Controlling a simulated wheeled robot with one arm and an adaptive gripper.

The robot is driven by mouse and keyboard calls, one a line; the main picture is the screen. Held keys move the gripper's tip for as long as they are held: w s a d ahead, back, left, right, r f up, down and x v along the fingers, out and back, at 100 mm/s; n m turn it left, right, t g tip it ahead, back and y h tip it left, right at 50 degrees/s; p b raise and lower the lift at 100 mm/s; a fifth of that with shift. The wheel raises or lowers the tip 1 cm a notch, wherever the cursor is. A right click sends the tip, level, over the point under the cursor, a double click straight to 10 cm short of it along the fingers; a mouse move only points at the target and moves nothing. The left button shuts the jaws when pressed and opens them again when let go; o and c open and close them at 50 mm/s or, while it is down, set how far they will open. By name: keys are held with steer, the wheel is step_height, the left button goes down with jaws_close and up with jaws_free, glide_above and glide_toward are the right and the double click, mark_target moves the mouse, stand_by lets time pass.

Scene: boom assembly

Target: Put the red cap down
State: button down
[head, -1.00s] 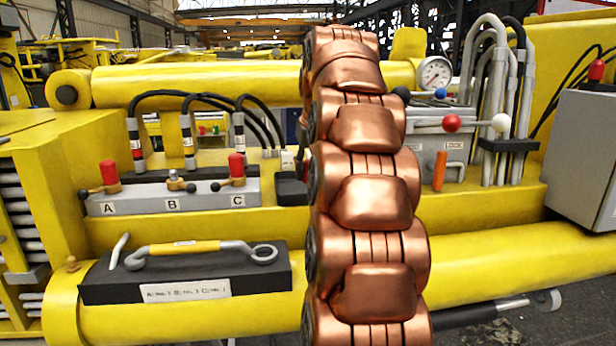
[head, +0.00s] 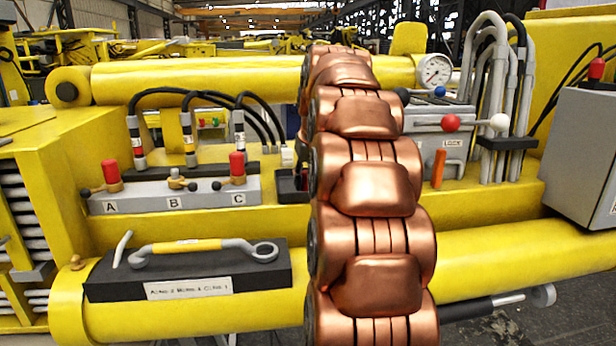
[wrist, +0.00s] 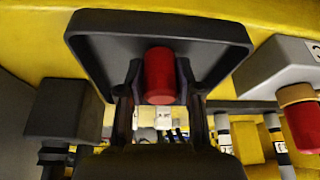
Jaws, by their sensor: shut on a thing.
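My gripper (wrist: 160,84) is shut on a red cap (wrist: 159,74) in the wrist view, one dark finger on each side. Beyond it is a dark, shallow, rimmed tray (wrist: 92,50), and the cap overlaps the tray's inside in the picture. I cannot tell whether the cap touches the tray floor. In the head view my copper arm hides the gripper and most of the tray (head: 287,186); a small bit of red shows at the arm's edge there.
A grey valve block (head: 150,203) marked A, B, C stands left, with red caps at A (head: 110,171) and C (head: 237,164). A black holder (head: 190,272) carries a yellow-handled wrench. Hoses rise behind. A grey lever panel (head: 440,135) is right of my arm.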

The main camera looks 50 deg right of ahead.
steer(key=shift+f, duration=0.15)
steer(key=shift+f, duration=0.1)
steer(key=c, duration=0.8)
jaws_free()
steer(key=shift+o, duration=0.2)
steer(key=shift+s+r, duration=0.1)
steer(key=shift+r, duration=0.65)
steer(key=v, duration=1)
steer(key=shift+s+r, duration=0.25)
steer(key=shift+r, duration=0.1)
steer(key=shift+a, duration=0.2)
